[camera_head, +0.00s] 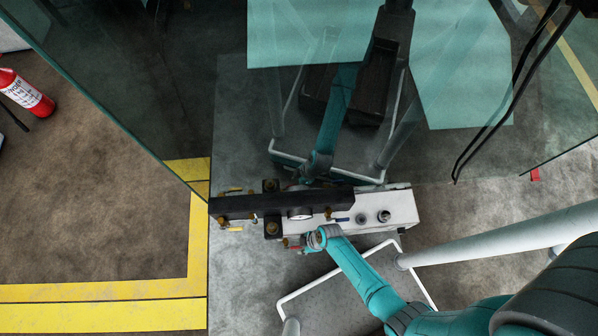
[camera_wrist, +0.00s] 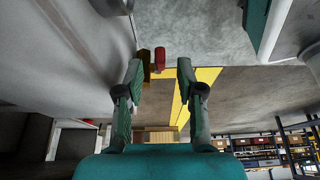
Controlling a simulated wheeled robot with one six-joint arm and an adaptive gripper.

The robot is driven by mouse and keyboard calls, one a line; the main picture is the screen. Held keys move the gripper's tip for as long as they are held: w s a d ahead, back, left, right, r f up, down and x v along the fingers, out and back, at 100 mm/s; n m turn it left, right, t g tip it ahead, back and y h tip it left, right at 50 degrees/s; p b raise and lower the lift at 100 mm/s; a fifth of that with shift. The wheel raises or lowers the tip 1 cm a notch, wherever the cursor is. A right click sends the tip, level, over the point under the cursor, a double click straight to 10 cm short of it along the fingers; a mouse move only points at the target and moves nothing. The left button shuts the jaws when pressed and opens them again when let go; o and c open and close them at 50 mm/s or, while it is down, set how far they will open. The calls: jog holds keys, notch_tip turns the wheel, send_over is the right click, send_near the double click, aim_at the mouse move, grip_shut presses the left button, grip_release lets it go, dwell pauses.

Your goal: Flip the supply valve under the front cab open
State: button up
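Several small valves sit on a dark bar along a pale block (camera_head: 400,207) under the glass cab front. A red-handled valve (camera_head: 295,248) is at the near side of the block, and my gripper (camera_head: 304,243) is right beside it. In the wrist view, my gripper (camera_wrist: 159,70) is open. The red handle (camera_wrist: 160,58) appears between and just beyond the two fingertips, with a brass part (camera_wrist: 146,66) by the left fingertip. I cannot tell whether a finger touches it. No label shows which valve is the supply valve.
Other valves have yellow handles (camera_head: 232,229) and a blue handle (camera_head: 342,219). A round gauge (camera_head: 300,213) sits on the bar. Cab glass (camera_head: 120,90) hangs over the left. A white tubular frame (camera_head: 345,272) lies below the block. A fire extinguisher (camera_head: 26,93) is far left.

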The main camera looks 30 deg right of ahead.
aim_at(293, 248)
jog(key=shift+x, duration=1.8)
grip_shut()
